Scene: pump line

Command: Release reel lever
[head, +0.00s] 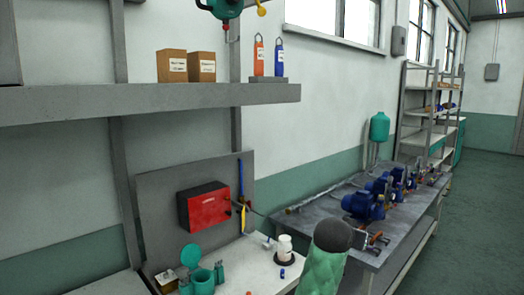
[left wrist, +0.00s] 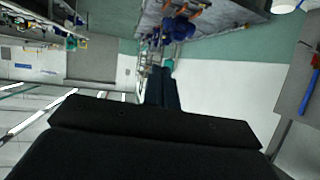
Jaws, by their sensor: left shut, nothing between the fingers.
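At the top edge of the head view a teal housing (head: 222,7) hangs above the shelf, cut off by the frame. It looks like the reel. A small yellow part (head: 262,10) sits at its right side, possibly the lever, and a thin line with a red end (head: 226,27) hangs below. My left gripper (left wrist: 162,72) shows only in the left wrist view, its two dark fingers together and empty. It is apart from everything around it. The reel cannot be made out in that view. My right gripper is in neither view.
Below are a red box (head: 203,207) on a grey panel and teal containers. Blue pumps (head: 362,206) line the right bench.

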